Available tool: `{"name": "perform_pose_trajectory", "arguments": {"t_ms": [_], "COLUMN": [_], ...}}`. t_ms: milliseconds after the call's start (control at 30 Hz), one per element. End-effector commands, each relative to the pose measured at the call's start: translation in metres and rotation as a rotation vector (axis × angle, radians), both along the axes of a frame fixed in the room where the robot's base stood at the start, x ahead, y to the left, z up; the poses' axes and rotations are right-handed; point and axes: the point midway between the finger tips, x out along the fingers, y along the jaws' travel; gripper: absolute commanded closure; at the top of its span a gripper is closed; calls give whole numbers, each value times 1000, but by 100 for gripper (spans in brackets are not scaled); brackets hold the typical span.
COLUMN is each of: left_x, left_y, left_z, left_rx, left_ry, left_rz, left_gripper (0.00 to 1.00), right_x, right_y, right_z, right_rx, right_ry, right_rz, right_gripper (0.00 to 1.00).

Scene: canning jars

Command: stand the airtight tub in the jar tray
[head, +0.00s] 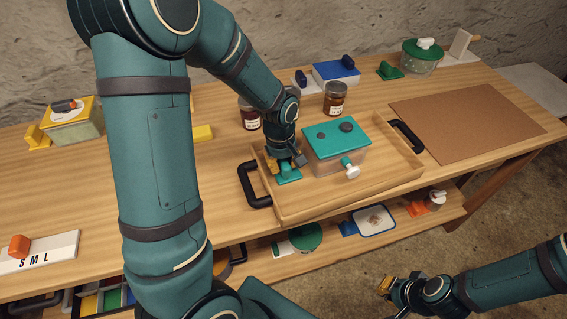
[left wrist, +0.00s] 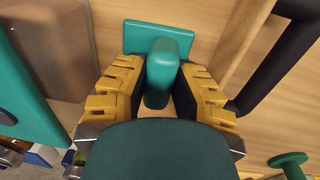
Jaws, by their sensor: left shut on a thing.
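A clear tub with a teal lid (head: 337,138), which looks like the airtight tub, stands upright in the wooden jar tray (head: 300,210). Part of it shows at the left of the left wrist view (left wrist: 52,45). My left gripper (head: 287,165) is just left of the tub, low over the tray. It is shut on the upright grip of a teal piece (left wrist: 162,75) with a flat square plate. Whether that plate touches the tray floor I cannot tell. A small teal and white piece (head: 352,171) is at the tub's front. My right gripper (head: 387,286) is off the table's front; its jaws are unclear.
Two dark jars (head: 335,97) stand behind the tray. A blue-lidded tub (head: 336,73) and a green-lidded tub (head: 422,57) are farther back. A brown board (head: 468,108) lies right of the tray. Black handles (head: 256,186) rise at the tray's ends.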

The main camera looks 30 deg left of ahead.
Motion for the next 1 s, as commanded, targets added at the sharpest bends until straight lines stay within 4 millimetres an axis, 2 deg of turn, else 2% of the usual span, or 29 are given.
{"name": "perform_pose_trajectory", "arguments": {"t_ms": [267, 300, 333, 367, 733, 867, 1000], "left_x": [1, 0, 0, 0, 0, 0, -1], "left_y": [0, 0, 0, 0, 0, 1, 2], "left_z": [-2, -2, -1, -1, 3, 20, 49], "left_rx": [0, -1, -1, -1, -1, 0, -1], "left_ry": [-2, -1, -1, -1, -1, -4, -7], "left_rz": [0, 0, 0, 0, 0, 1, 1], "left_gripper": [100, 62, 52, 50, 50, 50, 50], "right_x": [0, 0, 0, 0, 0, 1, 3], "right_y": [0, 0, 0, 0, 0, 0, 0], "right_z": [-2, -2, -1, -1, 2, 6, 13], "right_rx": [0, 0, 0, 0, 0, 0, -2], "right_ry": [-1, -1, -1, -1, 0, -2, -7], "right_rz": [0, 0, 0, 0, 0, -2, -5], "right_gripper": [100, 100, 100, 100, 100, 100, 100]}}
